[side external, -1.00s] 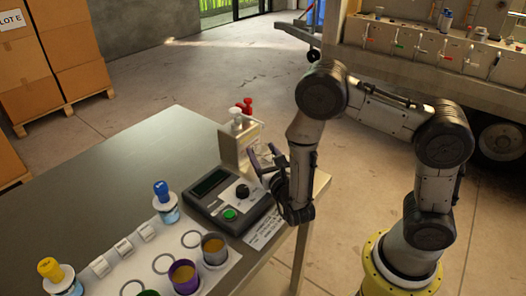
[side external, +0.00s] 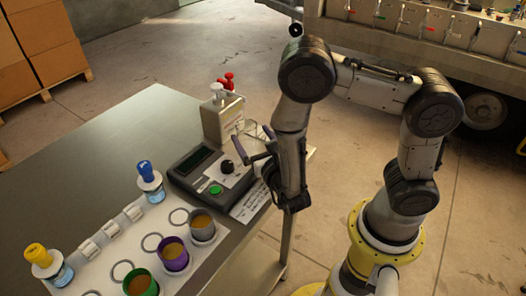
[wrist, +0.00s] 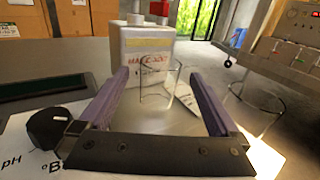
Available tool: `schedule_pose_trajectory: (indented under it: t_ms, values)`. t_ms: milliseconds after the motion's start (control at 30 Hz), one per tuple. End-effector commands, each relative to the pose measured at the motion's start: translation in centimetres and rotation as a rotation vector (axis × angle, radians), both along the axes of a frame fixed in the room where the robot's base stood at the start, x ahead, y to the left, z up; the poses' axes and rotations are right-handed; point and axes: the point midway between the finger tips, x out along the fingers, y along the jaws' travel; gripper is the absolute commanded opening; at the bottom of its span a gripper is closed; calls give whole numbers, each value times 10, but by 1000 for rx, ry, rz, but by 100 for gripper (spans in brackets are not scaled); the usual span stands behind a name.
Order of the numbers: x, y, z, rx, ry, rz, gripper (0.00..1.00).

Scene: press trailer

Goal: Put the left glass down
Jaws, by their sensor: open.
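The left glass (wrist: 156,88) is a clear, thin-walled cylinder in the wrist view, standing in front of a white container. My gripper (wrist: 158,76) is open, with one purple finger on each side of the left glass. I cannot tell whether either finger touches it. A second clear glass (wrist: 257,105) stands to the right, outside the right finger. In the side view my gripper (side external: 252,140) is low at the table's right end, beside the meter; the glasses there are too faint to tell apart.
The white container (side external: 222,118) with red and white tops stands just beyond the fingers. A meter (side external: 205,170) with a green button lies to the left. Purple, grey and green cups (side external: 173,254) stand on a white sheet at the front. The table's far left (side external: 90,150) is clear.

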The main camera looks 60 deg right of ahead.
Motion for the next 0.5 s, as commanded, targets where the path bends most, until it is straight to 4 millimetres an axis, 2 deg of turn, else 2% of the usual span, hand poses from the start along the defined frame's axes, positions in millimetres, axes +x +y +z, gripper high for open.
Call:
schedule_pose_trajectory:
  t_ms: [300,500]
  values:
    - [-41,26,0,-1,0,7,98]
    - [-57,35,0,-1,0,3,98]
